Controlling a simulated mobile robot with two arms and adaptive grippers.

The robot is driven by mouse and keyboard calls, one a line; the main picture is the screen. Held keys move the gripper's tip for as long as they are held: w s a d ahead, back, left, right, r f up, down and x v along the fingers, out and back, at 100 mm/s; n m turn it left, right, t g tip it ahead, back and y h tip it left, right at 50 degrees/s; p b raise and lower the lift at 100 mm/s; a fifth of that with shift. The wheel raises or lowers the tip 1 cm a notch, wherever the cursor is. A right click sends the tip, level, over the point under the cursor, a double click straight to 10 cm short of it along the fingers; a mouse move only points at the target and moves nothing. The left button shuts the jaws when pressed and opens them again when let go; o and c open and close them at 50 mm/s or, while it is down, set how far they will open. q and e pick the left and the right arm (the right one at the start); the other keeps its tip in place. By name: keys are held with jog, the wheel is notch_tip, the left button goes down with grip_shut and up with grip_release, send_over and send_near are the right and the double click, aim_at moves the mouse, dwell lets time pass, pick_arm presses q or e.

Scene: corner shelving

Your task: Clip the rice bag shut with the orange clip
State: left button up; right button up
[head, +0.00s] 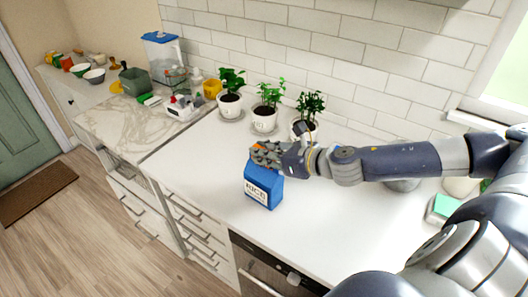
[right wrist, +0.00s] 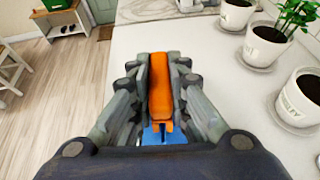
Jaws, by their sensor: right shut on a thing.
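The blue rice bag (head: 263,190) stands upright on the white counter (head: 210,170), near its front edge. My right gripper (head: 264,153) is right at the top of the bag. In the right wrist view, my right gripper (right wrist: 160,90) is shut on the orange clip (right wrist: 160,85), which lies lengthwise between the fingers. A small blue part of the rice bag (right wrist: 165,135) shows below the near end of the clip. My left gripper is not in view.
Several potted plants stand behind the bag, among them the middle one (head: 265,115). A white rack (head: 183,108) and a yellow cup (head: 212,89) are farther left. A green-topped sponge holder (head: 442,207) is at right. The counter left of the bag is clear.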

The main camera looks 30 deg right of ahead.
jog(key=shift+f, duration=0.4)
jog(key=o, duration=0.9)
jog(key=shift+c, duration=0.2)
jog(key=shift+r, duration=0.1)
jog(key=shift+s+d, duration=0.1)
jog(key=shift+v, duration=0.85)
jog(key=shift+s+d+r, duration=0.15)
jog(key=shift+s+r, duration=0.1)
jog(key=shift+s, duration=0.35)
jog(key=v, duration=0.8)
jog(key=shift+s+r, duration=0.2)
jog(key=shift+s, duration=0.15)
jog(key=shift+f, duration=0.1)
